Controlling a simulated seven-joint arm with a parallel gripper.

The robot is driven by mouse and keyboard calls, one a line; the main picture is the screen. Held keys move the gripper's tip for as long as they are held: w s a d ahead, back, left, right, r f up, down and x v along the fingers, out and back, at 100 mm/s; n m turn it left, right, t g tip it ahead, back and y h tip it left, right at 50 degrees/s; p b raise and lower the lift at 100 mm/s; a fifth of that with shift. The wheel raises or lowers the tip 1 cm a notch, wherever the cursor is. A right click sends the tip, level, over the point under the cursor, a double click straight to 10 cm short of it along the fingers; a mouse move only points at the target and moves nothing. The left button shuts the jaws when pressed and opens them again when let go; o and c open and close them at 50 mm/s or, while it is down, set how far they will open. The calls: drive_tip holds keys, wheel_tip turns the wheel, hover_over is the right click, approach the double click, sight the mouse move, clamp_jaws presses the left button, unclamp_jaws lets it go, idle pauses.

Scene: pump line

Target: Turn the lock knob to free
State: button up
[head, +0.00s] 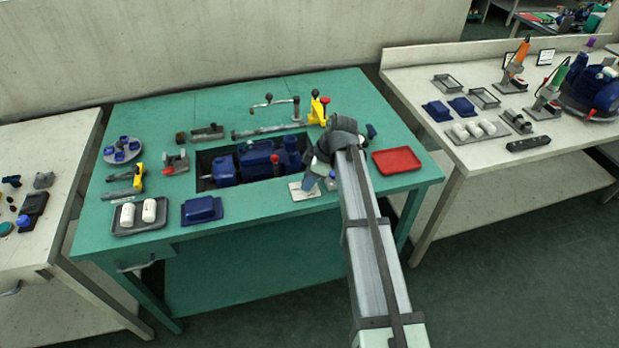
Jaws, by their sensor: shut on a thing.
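My gripper (318,174) reaches down at the front right of the green bench's opening, beside the blue pump (257,160). It is shut on a small part just above a pale square plate (303,191). This part appears to be the lock knob, but my wrist and fingers hide most of it. The knob's angle cannot be made out. A small blue piece shows at the fingers, over the plate. A small red spot shows just right of the fingers.
A red tray (397,160) lies right of my wrist. A grey tray with white cylinders (140,216) and a blue box (202,210) sit at the front left. The bench front between box and plate is clear.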

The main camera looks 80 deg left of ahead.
drive_tip(key=m+t+y, duration=0.1)
drive_tip(key=m, duration=0.3)
drive_tip(key=shift+s+d, duration=0.15)
drive_tip(key=m+t+y, duration=0.1)
drive_tip(key=m, duration=0.3)
drive_tip(key=shift+s+m, duration=0.1)
drive_tip(key=shift+m, duration=0.2)
drive_tip(key=m+t, duration=0.1)
drive_tip(key=m, duration=0.1)
drive_tip(key=m+t, duration=0.1)
drive_tip(key=m, duration=0.1)
drive_tip(key=shift+s+m+y, duration=0.15)
drive_tip(key=shift+m+y, duration=0.15)
drive_tip(key=shift+y, duration=0.1)
drive_tip(key=m+t, duration=0.1)
drive_tip(key=m, duration=0.3)
drive_tip(key=shift+t, duration=0.4)
drive_tip(key=shift+m, duration=0.3)
drive_tip(key=o, duration=1)
